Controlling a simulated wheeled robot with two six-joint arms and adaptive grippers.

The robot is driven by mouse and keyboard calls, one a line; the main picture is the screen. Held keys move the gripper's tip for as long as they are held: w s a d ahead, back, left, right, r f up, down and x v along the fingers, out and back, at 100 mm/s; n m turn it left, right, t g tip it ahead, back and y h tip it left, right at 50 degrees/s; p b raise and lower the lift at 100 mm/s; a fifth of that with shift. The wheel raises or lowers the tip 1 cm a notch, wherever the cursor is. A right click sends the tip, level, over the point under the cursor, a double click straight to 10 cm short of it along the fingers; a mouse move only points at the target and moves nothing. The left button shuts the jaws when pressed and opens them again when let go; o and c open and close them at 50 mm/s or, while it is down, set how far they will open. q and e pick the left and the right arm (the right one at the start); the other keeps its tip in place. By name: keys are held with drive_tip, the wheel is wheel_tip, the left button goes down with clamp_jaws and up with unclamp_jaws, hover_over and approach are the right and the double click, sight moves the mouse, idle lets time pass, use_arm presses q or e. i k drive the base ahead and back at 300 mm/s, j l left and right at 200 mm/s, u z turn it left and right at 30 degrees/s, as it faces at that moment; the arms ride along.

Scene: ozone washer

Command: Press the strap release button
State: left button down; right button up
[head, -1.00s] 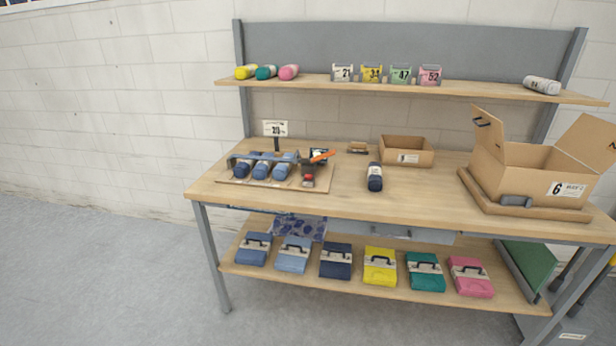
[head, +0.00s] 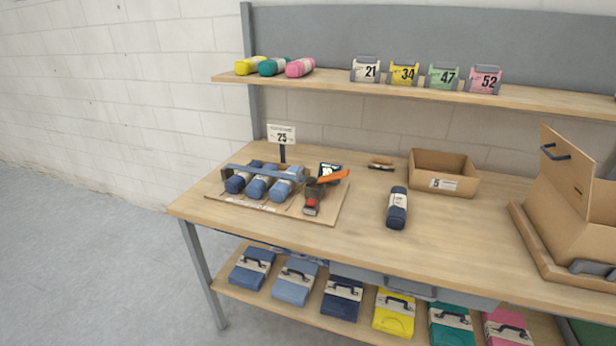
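A board (head: 245,203) lies on the left part of the workbench top. Several blue rolls (head: 262,183) sit on it under a grey-blue strap bar (head: 240,172). At the bar's right end is a dark brown device with an orange lever (head: 333,176). A small red button (head: 311,204) shows low on that device's front. A sign marked 25 (head: 282,137) stands behind the rolls. Neither of my grippers is in the head view.
The workbench (head: 300,238) has a bare left front corner. A large open carton (head: 575,215) is at the right. Rolls and number cards line the upper shelf (head: 330,84).

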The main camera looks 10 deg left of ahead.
sight(312, 203)
drive_tip(key=i+l+u, duration=0.35)
drive_tip(key=i+l, duration=0.5)
drive_tip(key=i, duration=0.15)
